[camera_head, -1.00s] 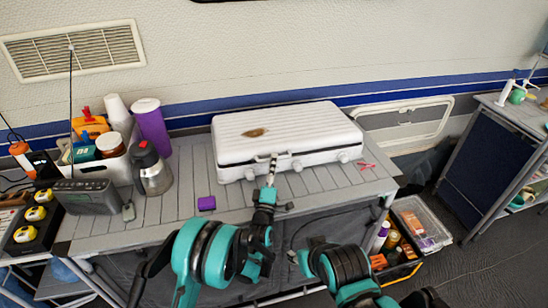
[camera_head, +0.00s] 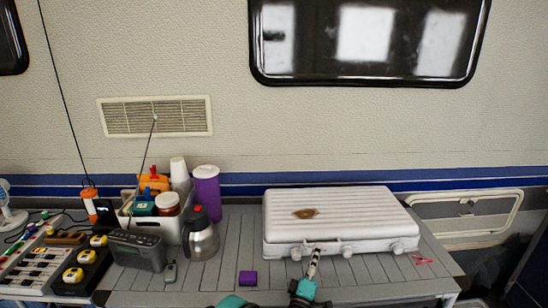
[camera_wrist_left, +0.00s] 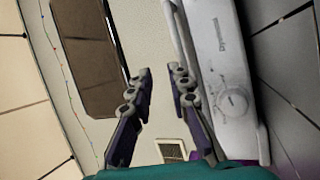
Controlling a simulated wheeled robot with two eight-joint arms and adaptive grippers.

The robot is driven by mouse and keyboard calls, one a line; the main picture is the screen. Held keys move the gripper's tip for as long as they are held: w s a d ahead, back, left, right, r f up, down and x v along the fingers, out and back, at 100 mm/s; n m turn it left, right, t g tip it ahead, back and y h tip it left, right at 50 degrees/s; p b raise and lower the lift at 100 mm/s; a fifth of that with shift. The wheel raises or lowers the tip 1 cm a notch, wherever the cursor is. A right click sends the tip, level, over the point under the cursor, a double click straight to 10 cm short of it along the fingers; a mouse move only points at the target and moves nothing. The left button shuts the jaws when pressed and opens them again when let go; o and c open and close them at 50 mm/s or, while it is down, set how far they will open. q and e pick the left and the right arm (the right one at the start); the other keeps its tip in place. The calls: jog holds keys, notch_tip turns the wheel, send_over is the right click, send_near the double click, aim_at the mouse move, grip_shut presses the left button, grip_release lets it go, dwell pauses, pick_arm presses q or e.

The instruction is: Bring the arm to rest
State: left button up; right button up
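My left gripper (camera_head: 314,262) shows at the bottom of the head view, in front of the white lidded stove (camera_head: 338,218). In the left wrist view my left gripper (camera_wrist_left: 159,80) has its two dark fingers apart with nothing between them. The stove, its lid shut, also shows there as a white body with a knob (camera_wrist_left: 232,103), right of the fingers. Whether the fingers touch the stove is not clear. Only a little of my teal arm shows at the bottom edge of the head view. My right gripper is not in view.
The grey slatted table (camera_head: 225,272) holds a purple block (camera_head: 247,278), a steel jug (camera_head: 200,238), a purple tumbler (camera_head: 207,190), a radio (camera_head: 137,250) and a white bin of jars. Red tongs-like pieces (camera_head: 422,260) lie at right.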

pick_arm(q)
jog(key=s+a+r+m+g+y, duration=0.2)
jog(key=s+a+r+m+g, duration=0.15)
jog(key=a, duration=0.55)
jog(key=s+a+r+m+g+y, duration=0.25)
jog(key=a+r, duration=0.25)
jog(key=a, duration=0.3)
jog(key=s+a+f+m+g+y, duration=0.2)
jog(key=s+a, duration=0.6)
jog(key=s, duration=0.4)
jog(key=s+a+f+m+g+y, duration=0.2)
jog(key=s+a+f+g, duration=0.2)
jog(key=s+a, duration=0.5)
jog(key=s+f, duration=0.2)
jog(key=s, duration=0.2)
jog(key=shift+s+m+g, duration=0.3)
jog(key=shift+g, duration=0.1)
